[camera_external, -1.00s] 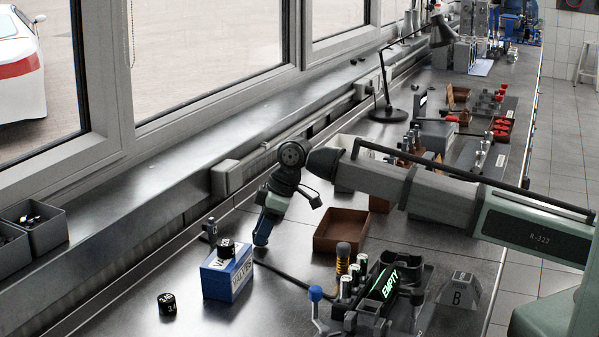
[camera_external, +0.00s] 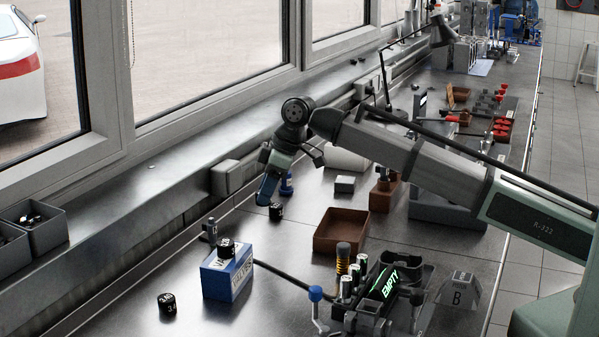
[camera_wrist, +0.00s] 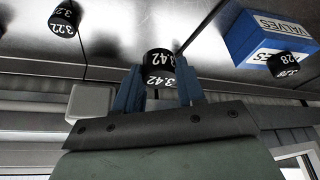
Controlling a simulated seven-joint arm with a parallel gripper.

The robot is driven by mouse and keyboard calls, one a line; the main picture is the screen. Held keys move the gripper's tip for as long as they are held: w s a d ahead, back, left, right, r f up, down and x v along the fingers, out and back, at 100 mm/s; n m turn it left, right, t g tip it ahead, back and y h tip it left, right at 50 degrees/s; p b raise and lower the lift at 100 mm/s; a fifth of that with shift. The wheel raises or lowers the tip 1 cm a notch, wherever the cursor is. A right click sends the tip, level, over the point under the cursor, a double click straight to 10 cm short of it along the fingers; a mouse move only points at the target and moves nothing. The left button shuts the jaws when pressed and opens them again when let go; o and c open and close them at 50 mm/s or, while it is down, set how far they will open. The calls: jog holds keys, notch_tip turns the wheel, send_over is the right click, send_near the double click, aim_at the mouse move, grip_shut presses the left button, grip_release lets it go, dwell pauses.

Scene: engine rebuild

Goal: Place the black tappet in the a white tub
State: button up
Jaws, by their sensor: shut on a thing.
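My gripper (camera_external: 264,198) is above the bench near the window sill, fingers pointing down. In the wrist view its blue fingers (camera_wrist: 160,90) are shut on a black tappet (camera_wrist: 158,62) marked 3.42. One sits on the blue VALVES box (camera_external: 228,275), and one (camera_external: 167,303) is at front left. No white tub is clear; a pale rounded thing (camera_external: 345,158), partly behind my arm, may be it.
A rack with an EMPTY sign (camera_external: 388,285) is at the front.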

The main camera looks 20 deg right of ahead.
jog(key=w+d+m+t+h, duration=0.25)
jog(key=w+d+m, duration=0.65)
jog(key=w+d, duration=3.1)
jog(key=shift+d+f, duration=0.2)
jog(key=shift+f, duration=4.45)
jog(key=shift+f, duration=0.15)
jog(key=o, duration=1.1)
jog(key=shift+c, duration=0.2)
jog(key=v, duration=1.2)
jog(key=shift+d, duration=0.2)
